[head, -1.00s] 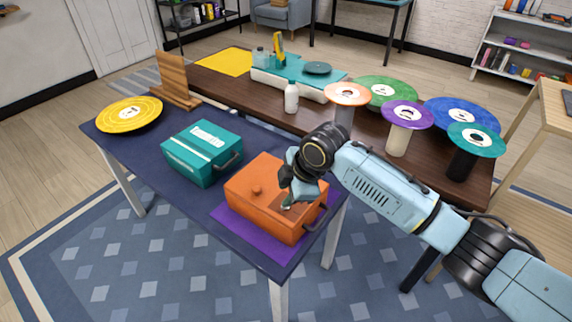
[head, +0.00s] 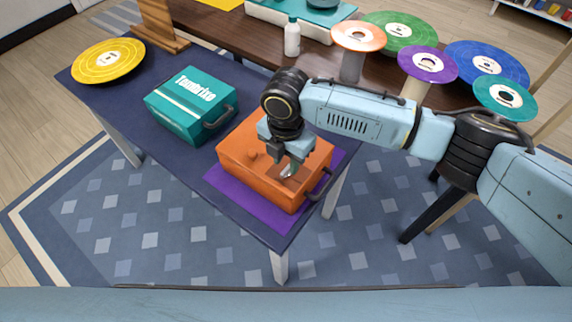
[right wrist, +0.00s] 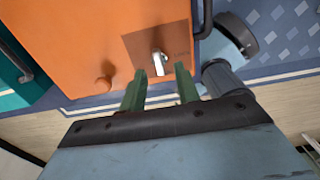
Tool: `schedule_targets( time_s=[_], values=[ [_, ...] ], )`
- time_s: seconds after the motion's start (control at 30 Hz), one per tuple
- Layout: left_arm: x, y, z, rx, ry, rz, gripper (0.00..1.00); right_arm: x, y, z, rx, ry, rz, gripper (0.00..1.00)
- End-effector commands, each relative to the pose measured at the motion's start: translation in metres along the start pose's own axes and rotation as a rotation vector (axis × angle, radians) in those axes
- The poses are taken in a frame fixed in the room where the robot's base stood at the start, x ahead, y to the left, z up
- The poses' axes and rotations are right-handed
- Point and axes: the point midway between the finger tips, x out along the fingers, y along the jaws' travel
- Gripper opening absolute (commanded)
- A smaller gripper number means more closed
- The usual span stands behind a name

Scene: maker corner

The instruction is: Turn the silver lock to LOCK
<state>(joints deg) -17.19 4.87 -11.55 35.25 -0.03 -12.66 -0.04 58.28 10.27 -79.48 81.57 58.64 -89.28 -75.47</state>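The silver lock (right wrist: 160,62) is a small metal turn piece on a brown plate (right wrist: 150,42) on top of the orange box (right wrist: 75,40). Small lettering beside it is too small to read surely. In the head view the lock (head: 290,171) shows partly below my right gripper (head: 284,163), on the orange box (head: 262,180). In the right wrist view my right gripper (right wrist: 161,72) is open, its green fingers on either side of the lock's near end. I cannot tell whether they touch it. My left gripper is out of view.
A round orange knob (right wrist: 104,82) and a dark handle (head: 321,184) are on the box. The box stands on a purple mat (head: 232,196) near the table's front corner. A teal box (head: 190,105) and a yellow disc (head: 108,60) stand to the left.

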Motion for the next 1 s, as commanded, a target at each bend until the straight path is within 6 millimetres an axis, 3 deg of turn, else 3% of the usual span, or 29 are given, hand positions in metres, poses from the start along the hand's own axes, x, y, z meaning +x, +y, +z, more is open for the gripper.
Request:
schedule_targets(
  time_s=[0.2, 0.53, 0.8, 1.0],
  values=[
    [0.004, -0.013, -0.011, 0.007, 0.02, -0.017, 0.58, 0.023, 0.0, 0.0, 0.0, -0.001, 0.0, 0.32],
    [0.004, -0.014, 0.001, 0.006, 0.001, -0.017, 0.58, 0.025, 0.0, 0.0, 0.0, -0.001, 0.001, 0.32],
    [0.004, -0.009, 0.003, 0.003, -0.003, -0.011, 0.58, 0.025, 0.0, 0.0, 0.001, -0.001, 0.001, 0.0],
    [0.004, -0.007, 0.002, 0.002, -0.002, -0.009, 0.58, 0.025, 0.0, 0.001, 0.003, -0.001, 0.001, 0.0]
  ],
)
